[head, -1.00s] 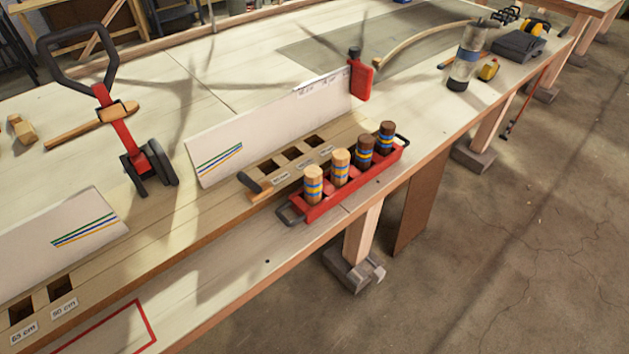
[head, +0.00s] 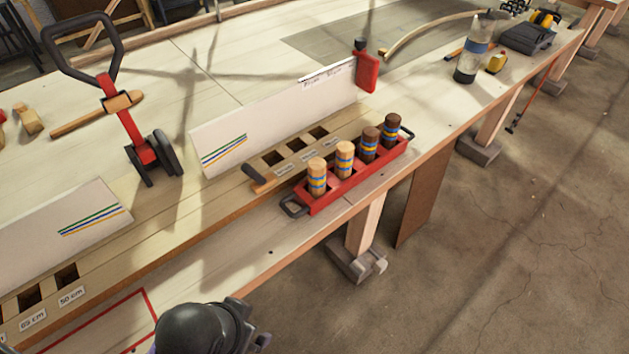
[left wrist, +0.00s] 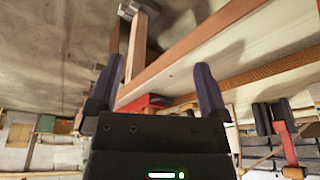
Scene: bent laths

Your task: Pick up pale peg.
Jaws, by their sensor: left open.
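Two pale pegs with blue and yellow bands stand upright in the red tray (head: 335,196) on the bench: a nearer pale peg (head: 317,170) at the left end and another pale peg (head: 345,152) beside it. Two dark pegs, one (head: 369,139) and another (head: 391,125), stand farther right in the same tray. My left gripper (left wrist: 159,75) is open, with nothing between its fingers in the left wrist view. In the head view, a dark part of my arm shows at the bottom edge, well short of the tray; the fingertips are not clear there. My right gripper is not in view.
A wooden block with square holes (head: 297,148) and a white board (head: 270,112) stand behind the tray. A red-and-black handled tool (head: 130,120) stands at left. A bottle (head: 471,60) stands far right. The bench front (head: 235,248) is clear.

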